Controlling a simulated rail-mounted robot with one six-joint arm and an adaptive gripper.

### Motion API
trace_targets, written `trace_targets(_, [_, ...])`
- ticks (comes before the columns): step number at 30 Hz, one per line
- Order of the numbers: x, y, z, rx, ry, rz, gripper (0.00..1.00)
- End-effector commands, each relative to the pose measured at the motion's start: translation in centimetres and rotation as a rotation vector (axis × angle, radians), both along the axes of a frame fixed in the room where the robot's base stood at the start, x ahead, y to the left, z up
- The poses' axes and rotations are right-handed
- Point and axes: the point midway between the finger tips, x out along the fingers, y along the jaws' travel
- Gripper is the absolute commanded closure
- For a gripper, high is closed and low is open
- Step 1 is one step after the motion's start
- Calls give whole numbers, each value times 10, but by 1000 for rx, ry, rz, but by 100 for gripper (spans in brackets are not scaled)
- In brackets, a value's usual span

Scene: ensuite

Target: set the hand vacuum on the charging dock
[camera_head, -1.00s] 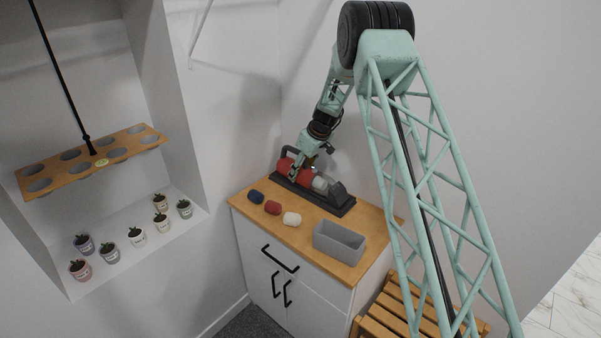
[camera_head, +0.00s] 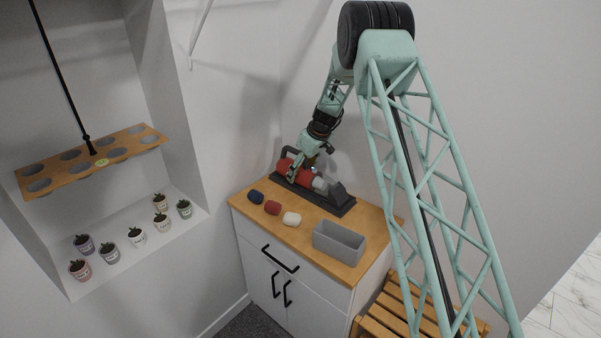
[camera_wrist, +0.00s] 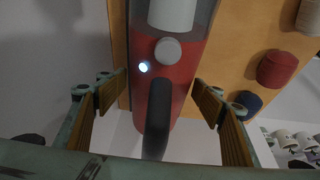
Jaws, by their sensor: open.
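The hand vacuum (camera_head: 304,175) has a red body, a grey-white nose section and a dark loop handle. It lies lengthwise along the black charging dock (camera_head: 340,207) at the back of the cabinet top. In the wrist view the red body (camera_wrist: 184,88) fills the middle, with a small lit white light on it and the dark handle (camera_wrist: 157,115) toward me. My gripper (camera_wrist: 160,97) is open, with one finger on each side of the vacuum and visible gaps beside the body. In the head view my gripper (camera_head: 297,169) hides part of the vacuum. The contact underneath is hidden.
Blue (camera_head: 256,197), red (camera_head: 272,208) and cream (camera_head: 291,219) small objects stand in front of the dock on the wooden cabinet top (camera_head: 262,226). A grey open bin (camera_head: 339,243) stands at the right. Walls are close behind. Several potted plants sit in the left niche.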

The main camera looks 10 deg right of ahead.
Motion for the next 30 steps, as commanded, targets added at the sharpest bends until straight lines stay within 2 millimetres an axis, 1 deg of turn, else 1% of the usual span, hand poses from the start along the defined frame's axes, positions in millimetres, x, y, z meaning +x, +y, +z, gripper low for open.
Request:
trace_targets(8, [-6, -5, 21, 0, -1, 0, 38])
trace_targets(24, [-26, -20, 82, 0, -2, 1, 38])
trace_targets(30, [-32, -24, 101, 0, 0, 1, 38])
